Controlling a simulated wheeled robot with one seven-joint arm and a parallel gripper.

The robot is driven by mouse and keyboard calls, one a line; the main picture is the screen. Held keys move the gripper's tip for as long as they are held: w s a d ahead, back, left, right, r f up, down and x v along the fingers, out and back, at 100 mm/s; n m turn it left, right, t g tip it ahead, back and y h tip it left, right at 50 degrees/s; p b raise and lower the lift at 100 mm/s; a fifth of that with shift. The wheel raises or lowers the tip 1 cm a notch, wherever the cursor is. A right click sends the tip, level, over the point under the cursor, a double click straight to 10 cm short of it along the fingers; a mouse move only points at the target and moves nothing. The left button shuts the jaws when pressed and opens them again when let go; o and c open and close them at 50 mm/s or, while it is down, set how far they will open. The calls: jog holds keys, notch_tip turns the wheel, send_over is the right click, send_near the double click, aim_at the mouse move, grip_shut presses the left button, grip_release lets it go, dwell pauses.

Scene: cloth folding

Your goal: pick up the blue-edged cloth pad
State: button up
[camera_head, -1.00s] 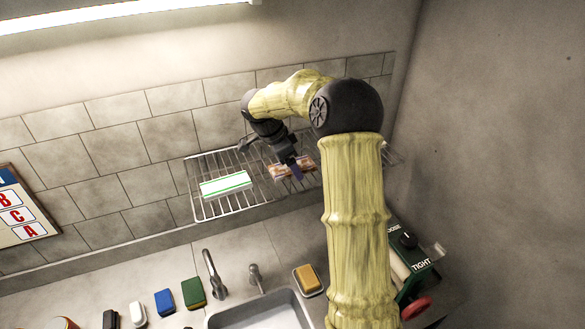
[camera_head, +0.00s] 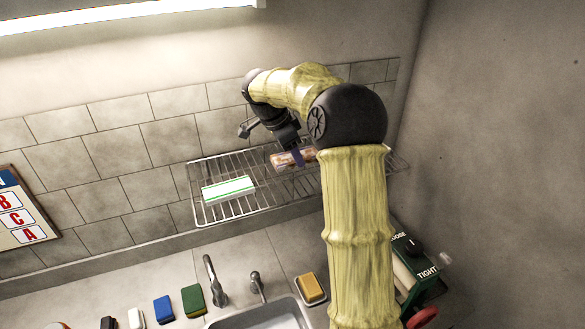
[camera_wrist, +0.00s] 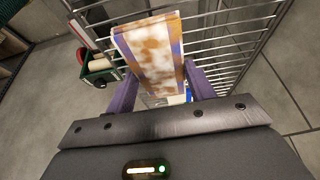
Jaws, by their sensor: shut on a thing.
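The blue-edged cloth pad (camera_head: 280,161) is a folded pad with brown stains. In the wrist view the pad (camera_wrist: 152,50) shows blue-violet and orange bands along its edges. My gripper (camera_head: 297,156) reaches down over the right part of the rack and is shut on the pad. In the wrist view my gripper's (camera_wrist: 160,88) violet fingers stand at either side of the pad's near end. The pad appears slightly above the wire rack (camera_head: 250,206); its underside is hidden.
A white pad with green edges (camera_head: 228,188) lies on the rack to the left. Below are a faucet (camera_head: 212,280), a sink (camera_head: 262,318), a yellow sponge (camera_head: 311,288) and several coloured items. A green device marked TIGHT (camera_head: 415,258) stands at right. The tiled wall is close behind.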

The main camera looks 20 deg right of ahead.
jog(key=shift+r+b, duration=0.4)
jog(key=shift+r, duration=2)
